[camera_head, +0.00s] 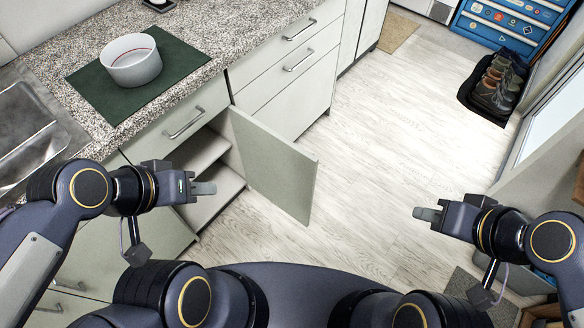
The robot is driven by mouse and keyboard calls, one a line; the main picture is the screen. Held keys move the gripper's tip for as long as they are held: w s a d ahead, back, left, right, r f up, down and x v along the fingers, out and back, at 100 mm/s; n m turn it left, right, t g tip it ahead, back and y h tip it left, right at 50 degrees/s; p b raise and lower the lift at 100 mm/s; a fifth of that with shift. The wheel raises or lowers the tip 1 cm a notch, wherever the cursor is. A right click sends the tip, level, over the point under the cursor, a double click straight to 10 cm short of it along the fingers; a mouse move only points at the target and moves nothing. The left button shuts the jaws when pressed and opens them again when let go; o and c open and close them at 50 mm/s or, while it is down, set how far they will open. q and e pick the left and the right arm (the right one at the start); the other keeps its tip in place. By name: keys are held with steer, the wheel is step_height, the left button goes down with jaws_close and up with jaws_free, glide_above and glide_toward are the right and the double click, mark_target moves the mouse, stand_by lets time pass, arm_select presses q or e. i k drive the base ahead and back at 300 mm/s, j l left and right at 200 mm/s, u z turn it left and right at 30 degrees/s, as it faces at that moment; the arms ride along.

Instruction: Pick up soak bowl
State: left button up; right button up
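The soak bowl (133,68) is a white round bowl with a thin red line inside. It stands upright on a dark green mat (97,92) on the speckled counter, at the upper left of the head view. My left gripper (208,188) is in front of the counter, below and to the right of the bowl, well apart from it. My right gripper (422,214) is over the floor at the right, far from the bowl. Both grippers show edge-on, so their finger gaps cannot be made out. Nothing shows in either one.
A cabinet door (268,165) stands open below the counter, close to my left gripper. A sink (30,130) is at the left. Shoes on a tray (466,97) and a blue tool chest (507,22) are at the far right. The middle floor is clear.

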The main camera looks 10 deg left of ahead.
mark_target(133, 60)
steer(key=i+l+z, duration=0.1)
steer(key=l+z, duration=0.25)
steer(key=i+l+z, duration=0.1)
steer(key=l+z, duration=0.25)
steer(key=i+l+z, duration=0.2)
steer(key=z, duration=0.15)
steer(key=i+l+u, duration=0.3)
steer(key=i+l, duration=0.2)
steer(key=i, duration=0.15)
steer(key=i+u, duration=0.15)
steer(key=u, duration=0.3)
steer(key=i+u, duration=0.2)
steer(key=u, duration=0.25)
steer(key=i+u, duration=0.15)
steer(key=u, duration=0.3)
steer(key=i+l+u, duration=0.15)
steer(key=u, duration=0.3)
steer(key=i+u, duration=0.15)
steer(key=u, duration=0.3)
steer(key=i+l+u, duration=0.15)
steer(key=u, duration=0.35)
steer(key=i+l+u, duration=0.15)
steer(key=u, duration=0.3)
steer(key=l+u, duration=0.3)
steer(key=u, duration=0.15)
steer(key=i+l, duration=0.05)
